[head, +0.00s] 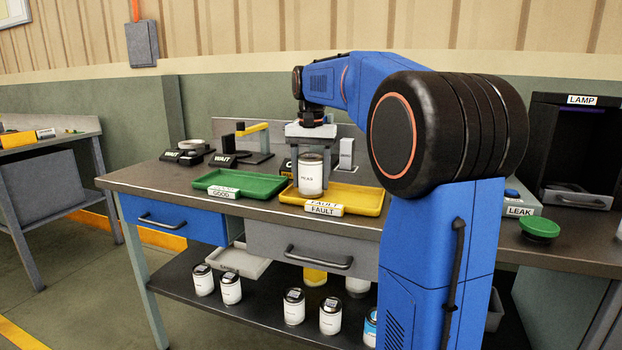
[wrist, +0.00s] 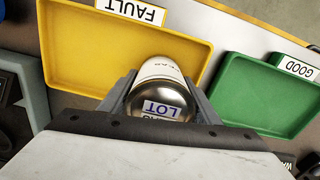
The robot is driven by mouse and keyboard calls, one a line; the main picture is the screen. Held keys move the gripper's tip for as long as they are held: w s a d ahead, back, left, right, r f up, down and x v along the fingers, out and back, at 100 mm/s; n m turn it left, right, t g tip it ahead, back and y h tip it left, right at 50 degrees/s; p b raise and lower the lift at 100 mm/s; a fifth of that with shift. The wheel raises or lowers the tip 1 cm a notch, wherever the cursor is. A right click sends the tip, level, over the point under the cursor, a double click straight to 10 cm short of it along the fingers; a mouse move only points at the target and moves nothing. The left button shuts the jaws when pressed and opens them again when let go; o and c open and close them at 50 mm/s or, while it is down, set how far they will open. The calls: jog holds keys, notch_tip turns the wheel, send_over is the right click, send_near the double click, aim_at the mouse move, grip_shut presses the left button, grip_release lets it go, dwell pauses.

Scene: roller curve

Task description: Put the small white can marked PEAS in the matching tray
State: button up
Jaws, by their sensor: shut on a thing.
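The small white can marked PEAS (head: 311,175) is held upright in my gripper (head: 311,150), over the back part of the yellow tray marked FAULT (head: 370,198). In the wrist view the can (wrist: 160,72) sits between the two fingers (wrist: 162,98), its silver lid with a LOT label towards the camera. The yellow FAULT tray (wrist: 75,65) lies beyond and below the can. The green tray marked GOOD (head: 262,184) is left of it on the bench; the wrist view shows it at the right (wrist: 265,98). Whether the can touches the tray is unclear.
Devices with WAIT signs (head: 225,160) and a yellow-armed fixture (head: 253,130) stand behind the trays. A LEAK box (head: 520,208), a green dish (head: 540,228) and a dark LAMP booth (head: 580,140) are at the right. Several cans (head: 294,306) stand on the lower shelf.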

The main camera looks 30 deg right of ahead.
aim_at(311, 155)
jog(key=shift+f, duration=0.15)
jog(key=o, duration=1.5)
notch_tip(311, 155, up, 12)
jog(key=shift+r, duration=0.1)
jog(key=s+a+f+n+t, duration=0.1)
jog(key=s+a+f+n, duration=0.2)
jog(key=s+f, duration=0.7)
jog(key=s+a+f+n+t, duration=0.2)
jog(key=s+a+f+n, duration=0.1)
jog(key=s+a+f, duration=0.4)
jog(key=s+a+f+n+t, duration=0.1)
jog(key=s+a+f+n, duration=0.2)
jog(key=s+f, duration=1)
jog(key=shift+s+a+f+t, duration=0.15)
jog(key=shift+a+f, duration=0.1)
jog(key=shift+a, duration=0.2)
jog(key=shift+w+a+f+t, duration=0.1)
jog(key=shift+a+f, duration=0.2)
jog(key=shift+a, duration=0.2)
jog(key=shift+s+a+f+t, duration=0.15)
jog(key=shift+a+f, duration=0.1)
jog(key=shift+a, duration=0.2)
